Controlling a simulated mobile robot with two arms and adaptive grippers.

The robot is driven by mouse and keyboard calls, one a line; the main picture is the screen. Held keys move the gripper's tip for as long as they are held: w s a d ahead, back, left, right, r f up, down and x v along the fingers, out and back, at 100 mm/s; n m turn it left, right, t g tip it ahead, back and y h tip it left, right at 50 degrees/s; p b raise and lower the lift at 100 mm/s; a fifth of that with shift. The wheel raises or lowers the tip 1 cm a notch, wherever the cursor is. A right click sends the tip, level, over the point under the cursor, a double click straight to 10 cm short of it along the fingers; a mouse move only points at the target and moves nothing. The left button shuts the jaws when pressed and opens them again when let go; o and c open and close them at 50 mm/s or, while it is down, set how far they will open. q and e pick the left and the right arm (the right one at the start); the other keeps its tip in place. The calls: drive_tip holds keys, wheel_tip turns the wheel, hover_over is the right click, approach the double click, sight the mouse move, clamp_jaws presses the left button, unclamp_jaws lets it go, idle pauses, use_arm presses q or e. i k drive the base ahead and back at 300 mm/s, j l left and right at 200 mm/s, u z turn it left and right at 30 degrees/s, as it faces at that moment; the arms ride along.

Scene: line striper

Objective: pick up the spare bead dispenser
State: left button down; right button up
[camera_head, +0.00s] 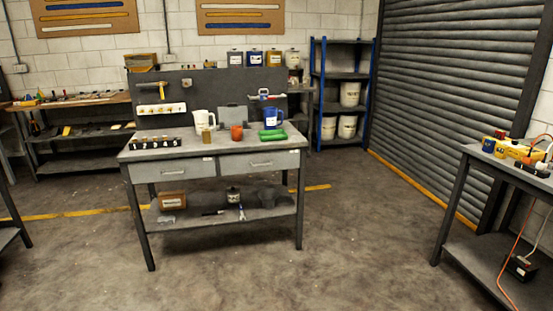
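I cannot tell for sure which object is the spare bead dispenser; the items are small at this distance. The grey workbench (180,152) in the middle holds a white jug (204,122), a small tan container (206,136), an orange-red cup (237,132), a blue jug (271,117) and a green item (272,135). A black rack with several small pieces (155,143) lies at its left end. A yellow device (520,149) and a smaller blue-and-yellow item (489,145) stand on the bench at the right edge. Neither of my grippers is in view.
The workbench's lower shelf (215,222) bears a brown box (173,200), a white can (234,194) and a dark pot (267,197). The right bench (476,152) has cords hanging down. A blue-framed shelf (318,90) stands behind. The floor (350,240) between the benches is clear.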

sight(206, 132)
drive_tip(key=i+u, duration=0.15)
drive_tip(key=i, duration=0.4)
drive_tip(key=i+l+u, duration=0.2)
drive_tip(key=i, duration=0.35)
drive_tip(key=i+l+u, duration=0.15)
drive_tip(key=i, duration=0.4)
drive_tip(key=i+j+u, duration=0.1)
drive_tip(key=i+u, duration=0.4)
drive_tip(key=i, duration=1.1)
